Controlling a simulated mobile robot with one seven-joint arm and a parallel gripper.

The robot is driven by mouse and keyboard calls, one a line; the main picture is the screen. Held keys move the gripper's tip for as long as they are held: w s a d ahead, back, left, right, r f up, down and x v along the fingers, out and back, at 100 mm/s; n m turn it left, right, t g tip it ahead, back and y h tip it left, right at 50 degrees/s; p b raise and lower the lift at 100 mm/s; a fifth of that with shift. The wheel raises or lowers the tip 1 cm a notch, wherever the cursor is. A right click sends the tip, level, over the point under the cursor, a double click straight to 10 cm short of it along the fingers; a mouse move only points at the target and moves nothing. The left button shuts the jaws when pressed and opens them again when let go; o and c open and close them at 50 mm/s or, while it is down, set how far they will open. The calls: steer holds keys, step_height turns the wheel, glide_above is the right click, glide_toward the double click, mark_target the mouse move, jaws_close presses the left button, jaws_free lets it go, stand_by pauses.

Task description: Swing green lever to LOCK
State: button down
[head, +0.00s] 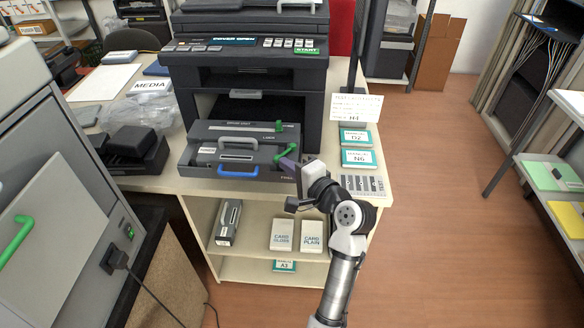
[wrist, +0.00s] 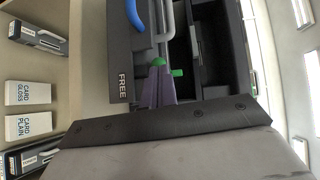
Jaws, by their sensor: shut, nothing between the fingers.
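The green lever (head: 285,152) sits at the right end of the pulled-out drum unit (head: 225,132) at the front of the printer. Lettering at the unit's front right corner reads FREE in the wrist view. My gripper (head: 289,164) is shut and empty, its fingertips close beside the lever. In the wrist view the fingers (wrist: 157,88) point at the unit, with green (wrist: 158,62) right at their tips and a second green piece to the right. I cannot tell whether the fingers touch the lever, and they hide part of it.
A blue handle (head: 238,171) is on the unit's front, with a grey handle (head: 238,141) behind it. The printer (head: 247,60) rises behind. Teal-edged cards (head: 357,158) lie on the table to the right. Boxes (head: 281,235) stand on the shelf below.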

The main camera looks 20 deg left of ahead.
steer(key=shift+s+a+m+t+h+p, duration=0.1)
steer(key=shift+a+m+t+h+p, duration=0.6)
steer(key=shift+a, duration=0.3)
